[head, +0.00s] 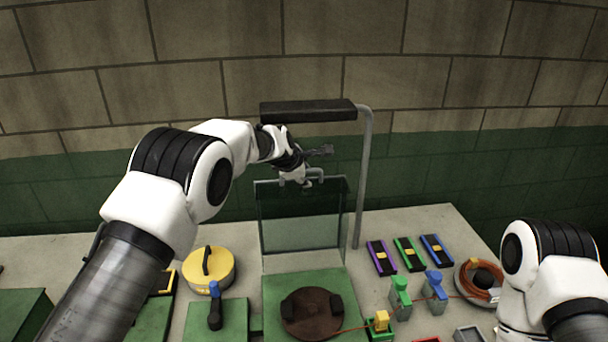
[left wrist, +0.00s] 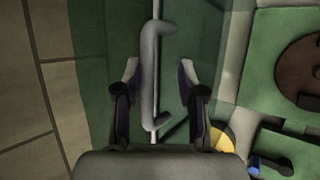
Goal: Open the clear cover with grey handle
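The clear cover (head: 300,222) stands upright at the back edge of a green base (head: 285,282) in the head view. Its grey handle (head: 318,171) is on the top edge. The handle (left wrist: 149,50) also shows in the left wrist view, running lengthwise between my fingers. My left gripper (head: 302,180) is at the top of the cover, partly hiding the handle. In the left wrist view its fingers (left wrist: 159,78) are apart, one on each side of the handle, with gaps visible. My right arm is at the lower right of the head view; its gripper is out of sight.
A dark lamp bar (head: 308,110) on a grey post (head: 362,190) hangs above the cover, close to my left wrist. A brown disc (head: 311,312) lies on the green base. A yellow round lid (head: 209,270) is left; several coloured blocks and an orange cable coil (head: 480,280) are right.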

